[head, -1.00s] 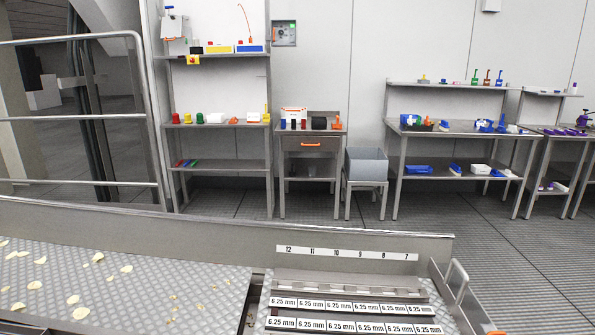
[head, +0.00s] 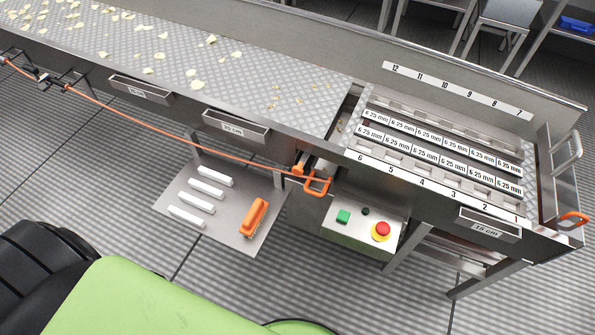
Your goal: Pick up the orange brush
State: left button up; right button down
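The orange brush (head: 254,217) lies on a low grey metal shelf (head: 236,240) below the front edge of the conveyor table, in the head view. Its orange handle is on top and dark bristles show along its lower side. Several white bars (head: 206,187) lie on the same shelf to its left. Neither gripper shows in the head view, and nothing touches the brush.
The conveyor table (head: 180,40), with scattered chips, runs above and behind the shelf. An orange cord (head: 150,125) runs along its front to an orange handle (head: 318,186). A control box (head: 362,236) with a red button stands right of the shelf. Ribbed floor is free left of it.

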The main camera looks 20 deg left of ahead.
aim_at(251, 222)
jog(key=u, duration=1.15)
